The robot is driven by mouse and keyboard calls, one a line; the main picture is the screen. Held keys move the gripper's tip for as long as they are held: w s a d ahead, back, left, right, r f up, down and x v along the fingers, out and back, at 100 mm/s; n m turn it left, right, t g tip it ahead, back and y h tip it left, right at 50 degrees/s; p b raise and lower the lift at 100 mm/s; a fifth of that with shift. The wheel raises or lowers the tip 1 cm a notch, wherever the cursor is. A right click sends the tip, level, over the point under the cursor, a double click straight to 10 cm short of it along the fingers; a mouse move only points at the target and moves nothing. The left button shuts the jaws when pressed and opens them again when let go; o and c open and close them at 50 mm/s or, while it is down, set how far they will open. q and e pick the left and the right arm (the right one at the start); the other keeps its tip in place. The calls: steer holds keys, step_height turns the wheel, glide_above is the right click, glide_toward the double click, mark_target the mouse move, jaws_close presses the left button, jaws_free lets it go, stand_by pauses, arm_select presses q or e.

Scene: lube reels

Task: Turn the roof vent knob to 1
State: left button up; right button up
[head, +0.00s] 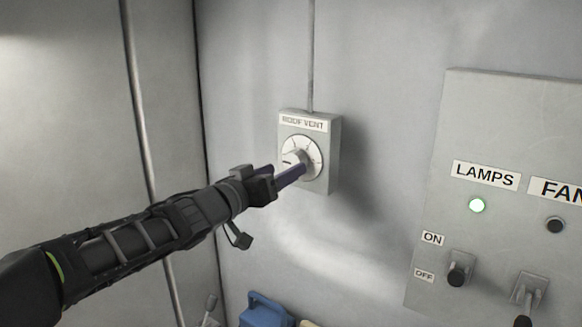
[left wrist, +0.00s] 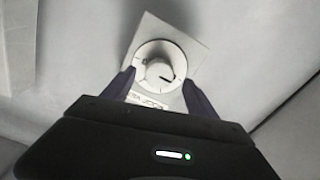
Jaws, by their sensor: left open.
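The roof vent box (head: 321,181) is a small grey box on the wall with a "ROOF VENT" label, a round white dial and a knob (head: 292,158) with a dark pointer mark. In the left wrist view the knob (left wrist: 160,73) sits at the centre of the dial on the box (left wrist: 150,31). My left gripper (head: 289,172) is right at the dial in the head view. In the left wrist view my left gripper (left wrist: 160,88) is open, with one dark finger on each side of the knob and gaps between. The dial's numbers are too small to read. My right gripper is not in view.
A conduit (head: 311,60) runs up from the box. A blue object (head: 265,311) is at the bottom.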

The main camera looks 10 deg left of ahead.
mark_target(290, 165)
arm_select(q)
steer(key=x, duration=0.4)
steer(key=shift+w, duration=0.15)
steer(key=shift+c, duration=0.5)
steer(key=c, duration=1.3)
steer(key=shift+o, duration=0.2)
steer(key=shift+m, duration=0.4)
steer(key=m, duration=0.5)
steer(key=shift+a, duration=0.1)
steer(key=m+b, duration=0.1)
steer(key=m, duration=0.5)
steer(key=shift+a, duration=0.1)
